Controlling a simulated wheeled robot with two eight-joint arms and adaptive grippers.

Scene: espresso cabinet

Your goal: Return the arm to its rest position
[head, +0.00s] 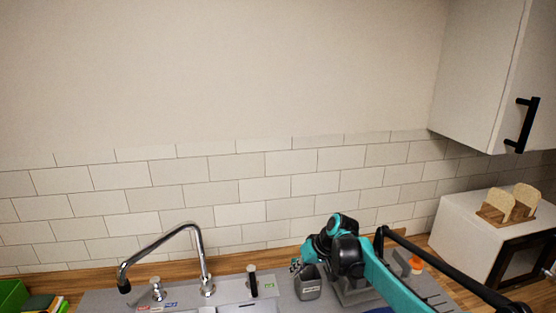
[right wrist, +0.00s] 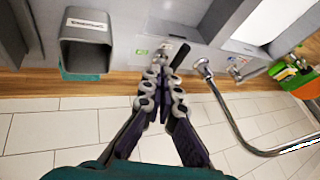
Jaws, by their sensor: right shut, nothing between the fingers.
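My right arm (head: 385,280) comes in from the lower right in the head view and reaches over the counter. Its gripper (head: 296,265) is small and partly hidden there, beside a grey labelled container (head: 308,288). In the right wrist view the gripper (right wrist: 161,80) is shut, its fingers close together with nothing between them. The grey container (right wrist: 86,62) stands to the left of the fingers there, apart from them. My left gripper is not in view.
A chrome faucet (head: 203,262) curves over the sink area left of the arm. A white oven-like appliance (head: 468,232) stands at the right, with bread-like slices (head: 525,197) on top. A white wall cabinet (head: 480,70) hangs above. The tiled wall (head: 240,190) is close behind.

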